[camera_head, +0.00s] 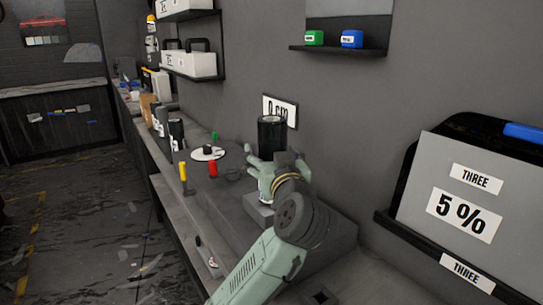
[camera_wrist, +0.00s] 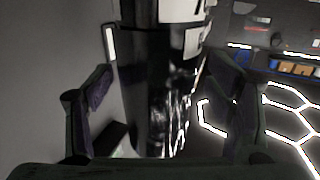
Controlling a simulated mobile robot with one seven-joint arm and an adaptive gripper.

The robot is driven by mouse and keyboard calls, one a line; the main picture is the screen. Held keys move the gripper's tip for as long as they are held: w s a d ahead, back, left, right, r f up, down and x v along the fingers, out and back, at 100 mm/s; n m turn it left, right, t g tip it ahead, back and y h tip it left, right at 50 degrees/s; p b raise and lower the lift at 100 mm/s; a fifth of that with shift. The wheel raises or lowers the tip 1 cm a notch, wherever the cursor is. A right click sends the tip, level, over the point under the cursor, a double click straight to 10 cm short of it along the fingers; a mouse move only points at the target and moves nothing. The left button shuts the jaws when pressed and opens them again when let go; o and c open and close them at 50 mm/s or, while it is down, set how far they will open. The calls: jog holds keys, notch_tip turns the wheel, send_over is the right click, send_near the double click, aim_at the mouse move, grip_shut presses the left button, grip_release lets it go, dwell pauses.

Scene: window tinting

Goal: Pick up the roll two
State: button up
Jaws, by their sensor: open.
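A black roll (camera_head: 271,132) stands upright on a grey block on the bench, below a white "0 cm" sign. It also fills the middle of the wrist view (camera_wrist: 160,85), with a white label at the top whose text is cut off. I cannot read which number it bears. My gripper (camera_head: 264,166) is at the roll's lower part; in the wrist view my gripper (camera_wrist: 163,100) has its two fingers apart, one on each side of the roll, with gaps visible. The roll's lower end is partly hidden by my gripper in the head view.
A red bottle (camera_head: 212,168), a yellow-topped tool (camera_head: 183,173) and a white disc (camera_head: 208,153) are on the bench to the left. Black rolls (camera_head: 176,133) stand farther back. A shelf (camera_head: 340,51) is above; a "THREE 5 %" box (camera_head: 463,205) is at right.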

jog(key=shift+w, duration=0.5)
jog(key=c, duration=1.6)
